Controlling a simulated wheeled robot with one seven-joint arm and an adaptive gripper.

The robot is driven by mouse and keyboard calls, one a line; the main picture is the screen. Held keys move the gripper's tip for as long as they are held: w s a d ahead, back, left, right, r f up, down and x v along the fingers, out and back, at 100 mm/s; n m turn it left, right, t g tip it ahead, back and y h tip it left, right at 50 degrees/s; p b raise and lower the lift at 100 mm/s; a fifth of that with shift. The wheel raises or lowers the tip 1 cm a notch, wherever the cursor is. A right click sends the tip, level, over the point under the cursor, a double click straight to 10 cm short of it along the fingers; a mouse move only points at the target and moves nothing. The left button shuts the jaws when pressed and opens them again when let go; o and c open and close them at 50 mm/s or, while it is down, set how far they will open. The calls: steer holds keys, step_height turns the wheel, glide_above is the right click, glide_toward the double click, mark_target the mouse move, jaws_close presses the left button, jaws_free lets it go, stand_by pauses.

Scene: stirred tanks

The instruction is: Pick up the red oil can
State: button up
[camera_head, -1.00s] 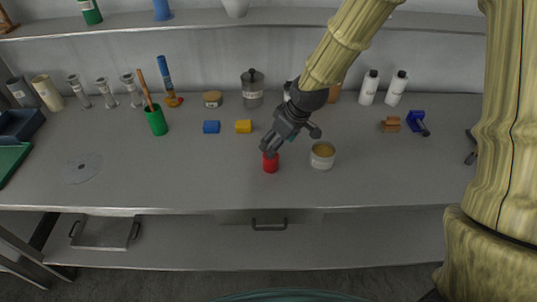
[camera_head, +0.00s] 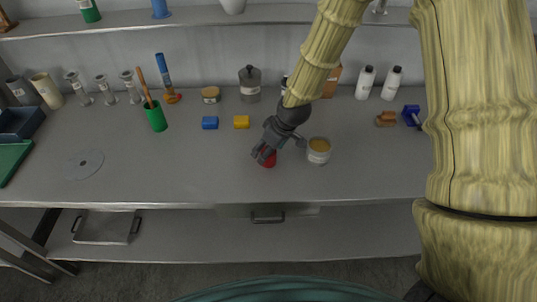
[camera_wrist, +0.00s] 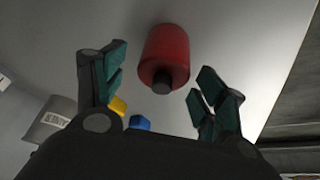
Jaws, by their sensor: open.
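The red oil can (camera_head: 269,160) stands on the grey bench near its front edge in the head view, partly hidden behind my gripper. I see a gap between each finger and the can.
A white tub with tan contents (camera_head: 318,151) stands close to the right of the can. A yellow block (camera_head: 242,121) and a blue block (camera_head: 210,122) lie behind it. A green cup (camera_head: 156,117) holds a brown stick. The bench left of the can is mostly clear.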

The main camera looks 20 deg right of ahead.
steer(key=shift+p+x, duration=0.55)
steer(key=shift+x, duration=1.15)
steer(key=shift+c, duration=0.5)
steer(key=c, duration=1)
steer(key=shift+c, duration=0.4)
steer(key=shift+r, duration=0.15)
